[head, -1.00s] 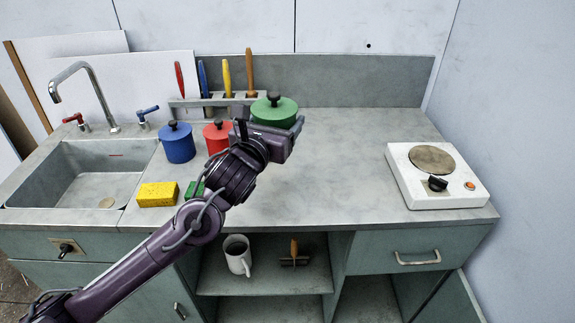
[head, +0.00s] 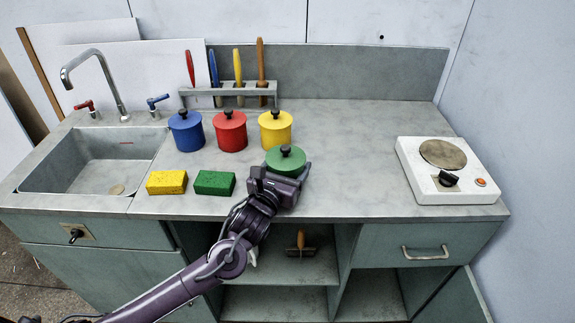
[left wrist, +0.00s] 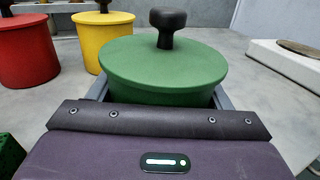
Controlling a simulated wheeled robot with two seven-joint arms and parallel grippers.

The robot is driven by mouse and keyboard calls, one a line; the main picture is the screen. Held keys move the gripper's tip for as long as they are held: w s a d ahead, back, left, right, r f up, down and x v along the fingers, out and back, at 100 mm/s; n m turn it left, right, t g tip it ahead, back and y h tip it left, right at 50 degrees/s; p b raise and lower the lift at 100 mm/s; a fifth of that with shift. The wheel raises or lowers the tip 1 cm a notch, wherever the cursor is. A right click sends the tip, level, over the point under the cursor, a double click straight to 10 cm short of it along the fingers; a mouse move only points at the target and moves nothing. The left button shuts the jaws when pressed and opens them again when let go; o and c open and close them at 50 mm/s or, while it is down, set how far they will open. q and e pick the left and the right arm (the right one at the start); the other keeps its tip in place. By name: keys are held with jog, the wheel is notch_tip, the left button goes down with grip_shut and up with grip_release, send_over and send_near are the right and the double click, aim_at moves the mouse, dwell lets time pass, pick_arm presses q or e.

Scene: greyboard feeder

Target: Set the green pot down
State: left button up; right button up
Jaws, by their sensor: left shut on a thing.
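The green pot (head: 286,158) has a green lid with a black knob and is upright near the front middle of the counter. My left gripper (head: 281,178) is shut on it from the front. In the left wrist view the pot (left wrist: 165,68) sits between the two grey fingers, its lower part hidden by the gripper body. I cannot tell whether its base touches the counter (head: 350,170). My right gripper is not in view.
Blue (head: 186,132), red (head: 230,131) and yellow (head: 276,129) pots stand in a row behind. Yellow (head: 166,182) and green (head: 214,183) sponges lie to the left.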

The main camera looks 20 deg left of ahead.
pick_arm(q)
jog(key=o, duration=0.7)
jog(key=shift+f, duration=0.1)
jog(key=o, duration=0.5)
jog(key=shift+c, duration=0.2)
jog(key=shift+r, duration=0.2)
jog(key=s, duration=0.7)
jog(key=s+a+b, duration=0.1)
jog(key=s, duration=0.2)
jog(key=shift+s+a+f, duration=0.1)
jog(key=shift+s+f, duration=0.05)
jog(key=shift+s, duration=0.15)
jog(key=shift+s+a, duration=0.1)
jog(key=shift+s, duration=0.6)
